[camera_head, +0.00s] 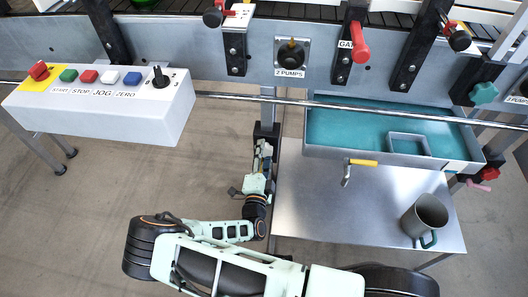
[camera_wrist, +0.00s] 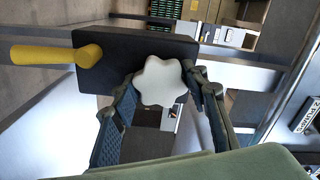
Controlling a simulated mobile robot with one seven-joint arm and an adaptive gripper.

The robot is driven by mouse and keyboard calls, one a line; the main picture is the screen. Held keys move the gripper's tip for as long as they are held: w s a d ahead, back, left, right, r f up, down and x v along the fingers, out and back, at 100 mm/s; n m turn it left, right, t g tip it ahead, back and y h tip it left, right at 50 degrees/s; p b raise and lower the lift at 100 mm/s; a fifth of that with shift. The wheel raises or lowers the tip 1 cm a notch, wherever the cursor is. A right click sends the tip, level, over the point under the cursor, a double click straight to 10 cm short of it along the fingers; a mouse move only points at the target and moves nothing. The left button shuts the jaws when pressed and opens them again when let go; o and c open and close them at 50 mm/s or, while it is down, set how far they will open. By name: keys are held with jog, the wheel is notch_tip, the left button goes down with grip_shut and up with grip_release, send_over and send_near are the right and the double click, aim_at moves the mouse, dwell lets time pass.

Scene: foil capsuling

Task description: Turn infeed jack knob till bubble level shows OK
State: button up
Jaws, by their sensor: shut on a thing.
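In the wrist view a white lobed knob (camera_wrist: 161,82) sits in front of a black block (camera_wrist: 115,58). My gripper (camera_wrist: 166,88) has one finger on each side of the knob and is shut on it. In the head view my gripper (camera_head: 262,152) reaches up to the black block (camera_head: 266,131) on a vertical post below the conveyor; the knob is hidden there. A yellow lever (camera_wrist: 45,54) sticks out from the block in the wrist view. I cannot make out a bubble level in either view.
A white button box (camera_head: 110,108) stands at left. A steel rail (camera_head: 240,97) runs above my gripper.

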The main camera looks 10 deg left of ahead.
dwell(0.3)
jog(key=o, duration=1.2)
jog(key=shift+c, duration=0.2)
jog(key=shift+s, duration=0.1)
jog(key=s, duration=1.1)
jog(key=shift+s+d, duration=0.3)
jog(key=shift+s, duration=0.1)
